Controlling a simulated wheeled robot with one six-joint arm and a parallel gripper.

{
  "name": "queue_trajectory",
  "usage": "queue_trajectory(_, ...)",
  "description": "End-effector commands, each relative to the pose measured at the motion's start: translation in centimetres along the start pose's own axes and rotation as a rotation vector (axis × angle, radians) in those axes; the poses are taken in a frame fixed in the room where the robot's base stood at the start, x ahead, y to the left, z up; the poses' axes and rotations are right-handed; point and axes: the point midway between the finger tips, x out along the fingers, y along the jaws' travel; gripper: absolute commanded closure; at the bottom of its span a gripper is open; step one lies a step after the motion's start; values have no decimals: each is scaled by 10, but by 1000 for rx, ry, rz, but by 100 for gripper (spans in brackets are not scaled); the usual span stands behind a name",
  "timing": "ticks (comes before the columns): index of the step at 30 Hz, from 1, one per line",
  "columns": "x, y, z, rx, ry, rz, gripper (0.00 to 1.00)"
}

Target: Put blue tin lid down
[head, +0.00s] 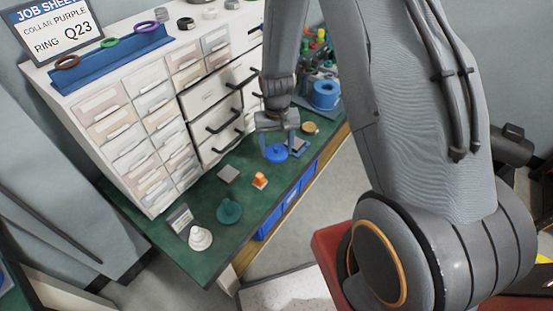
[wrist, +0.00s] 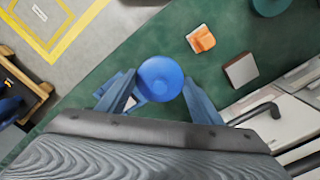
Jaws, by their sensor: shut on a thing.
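An orange piece on a pale square (head: 260,180), a grey block (head: 228,174) and a teal round item (head: 229,211) lie left of the lid. A small blue-framed plate (head: 299,147) is close on its right. Drawers (head: 210,100) stand behind. Bare green bench lies between.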

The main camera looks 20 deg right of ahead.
Motion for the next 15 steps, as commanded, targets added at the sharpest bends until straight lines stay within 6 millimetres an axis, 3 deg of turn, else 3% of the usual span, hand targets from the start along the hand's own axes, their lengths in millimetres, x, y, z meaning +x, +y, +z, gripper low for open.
queue_trajectory(15,52,0,0,-2,0,0,62)
